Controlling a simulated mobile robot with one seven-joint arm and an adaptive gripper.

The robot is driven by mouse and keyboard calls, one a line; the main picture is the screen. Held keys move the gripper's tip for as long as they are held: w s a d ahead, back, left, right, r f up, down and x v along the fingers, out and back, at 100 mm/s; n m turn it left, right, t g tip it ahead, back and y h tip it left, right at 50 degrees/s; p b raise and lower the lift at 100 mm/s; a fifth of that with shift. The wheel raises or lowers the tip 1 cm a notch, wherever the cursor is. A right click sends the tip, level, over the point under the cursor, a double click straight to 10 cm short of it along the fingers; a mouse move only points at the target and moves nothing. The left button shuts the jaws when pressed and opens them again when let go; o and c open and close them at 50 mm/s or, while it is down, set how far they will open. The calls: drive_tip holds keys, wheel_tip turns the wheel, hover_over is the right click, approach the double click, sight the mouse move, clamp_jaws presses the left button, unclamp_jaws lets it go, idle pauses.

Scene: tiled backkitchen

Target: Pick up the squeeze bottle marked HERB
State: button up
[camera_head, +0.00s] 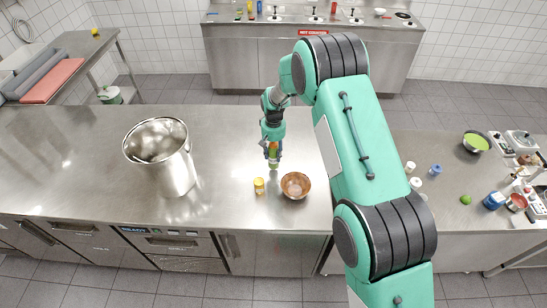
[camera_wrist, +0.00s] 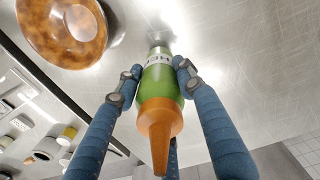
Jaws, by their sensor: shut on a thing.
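A green squeeze bottle (camera_head: 273,159) with an orange nozzle is at my gripper (camera_head: 272,146), over the middle steel counter. In the wrist view the bottle (camera_wrist: 160,85) points its orange nozzle toward the camera. My gripper's fingers (camera_wrist: 158,78) are shut around its upper body, one on each side, with another partly hidden behind the nozzle.
A brown bowl (camera_head: 295,185) and a small yellow-lidded jar (camera_head: 259,185) stand close in front of the bottle. A tall steel pot (camera_head: 175,165) stands to the left. The counter between pot and bottle is clear. Several small items stand on the right counter.

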wheel_tip(320, 180, up, 7)
drive_tip(key=shift+r+b, duration=0.2)
drive_tip(key=shift+b, duration=0.2)
idle(0.6)
